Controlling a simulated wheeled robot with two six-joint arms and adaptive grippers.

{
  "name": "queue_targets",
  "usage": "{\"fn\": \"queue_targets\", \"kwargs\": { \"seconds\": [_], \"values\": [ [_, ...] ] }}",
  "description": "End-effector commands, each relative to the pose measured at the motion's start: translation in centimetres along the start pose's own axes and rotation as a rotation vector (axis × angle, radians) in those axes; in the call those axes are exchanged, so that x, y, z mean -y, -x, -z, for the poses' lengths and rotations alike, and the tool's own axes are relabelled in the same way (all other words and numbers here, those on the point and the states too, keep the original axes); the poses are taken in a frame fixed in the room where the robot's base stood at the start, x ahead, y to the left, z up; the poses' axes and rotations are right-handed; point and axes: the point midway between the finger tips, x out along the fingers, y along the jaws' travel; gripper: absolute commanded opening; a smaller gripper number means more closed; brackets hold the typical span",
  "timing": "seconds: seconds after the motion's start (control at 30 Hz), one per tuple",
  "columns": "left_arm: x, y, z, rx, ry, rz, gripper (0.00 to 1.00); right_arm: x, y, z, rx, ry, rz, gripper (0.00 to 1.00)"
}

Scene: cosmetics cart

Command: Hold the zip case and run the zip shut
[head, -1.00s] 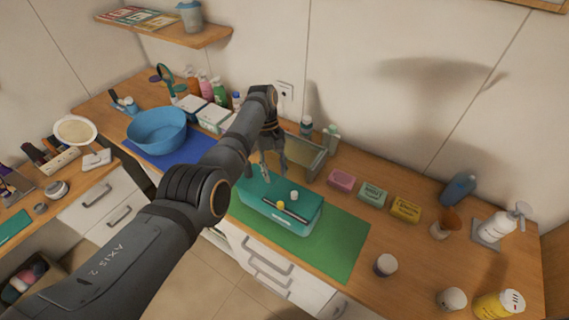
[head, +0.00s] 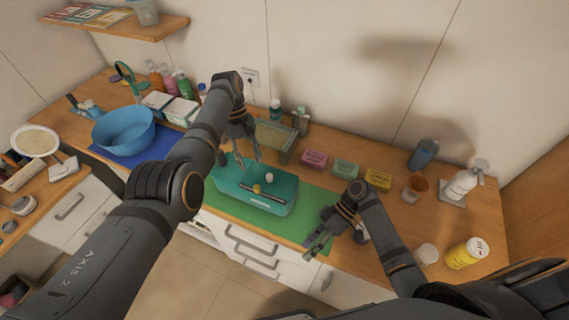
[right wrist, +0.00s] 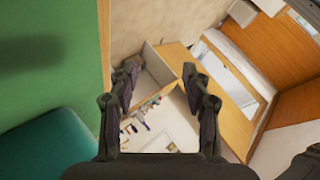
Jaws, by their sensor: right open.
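The teal zip case (head: 228,184) lies on the green mat (head: 300,214) in the head view. A dark strip (head: 265,198), a small yellow piece (head: 256,188) and a small white piece (head: 269,177) show at its top. I cannot tell how far the zip is closed. My left gripper (head: 248,161) is over the back left part of the case, fingers pointing down and apart; contact is unclear. My right gripper (head: 317,243) is open and empty at the mat's front right, apart from the case. In the right wrist view the case (right wrist: 50,150) shows at lower left.
A tan-topped box (head: 275,135) stands behind the case. Pink, green and yellow blocks (head: 378,179) line the back right. A blue bowl (head: 125,132) is at left. Drawers lie below the front edge.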

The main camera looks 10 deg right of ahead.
Motion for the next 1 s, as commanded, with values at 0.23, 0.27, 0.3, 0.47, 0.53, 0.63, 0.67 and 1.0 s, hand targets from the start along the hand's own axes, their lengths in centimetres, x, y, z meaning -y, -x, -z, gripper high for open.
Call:
{"fn": "queue_targets", "kwargs": {
  "seconds": [0.23, 0.27, 0.3, 0.47, 0.53, 0.63, 0.67, 1.0],
  "values": [
    [0.0, 0.0, 0.0, 0.000, 0.000, 0.000, 0.38, -2.7, 7.7, 7.2, 0.136, 0.287, -0.222, 0.49],
    [0.0, 0.0, 0.0, 0.000, 0.000, 0.000, 0.38, -3.3, 8.2, 8.4, 0.145, 0.283, -0.259, 0.49],
    [0.0, 0.0, 0.0, 0.000, 0.000, 0.000, 0.38, -4.0, 8.8, 10.1, 0.155, 0.277, -0.308, 0.49],
    [0.0, 0.0, 0.0, 0.000, 0.000, 0.000, 0.38, -6.0, 11.6, 16.7, 0.178, 0.235, -0.500, 0.49],
    [0.0, 0.0, 0.0, 0.000, 0.000, 0.000, 0.38, -6.3, 12.9, 19.0, 0.183, 0.218, -0.569, 0.49],
    [0.0, 0.0, 0.0, 0.000, 0.000, 0.000, 0.38, -6.5, 14.1, 21.1, 0.188, 0.199, -0.633, 0.49],
    [0.0, 0.0, 0.0, 0.000, 0.000, 0.000, 0.38, -6.5, 14.4, 21.5, 0.189, 0.195, -0.645, 0.49],
    [0.0, 0.0, 0.0, 0.000, 0.000, 0.000, 0.38, -7.3, 13.8, 21.9, 0.192, 0.183, -0.666, 0.49]
  ]
}}
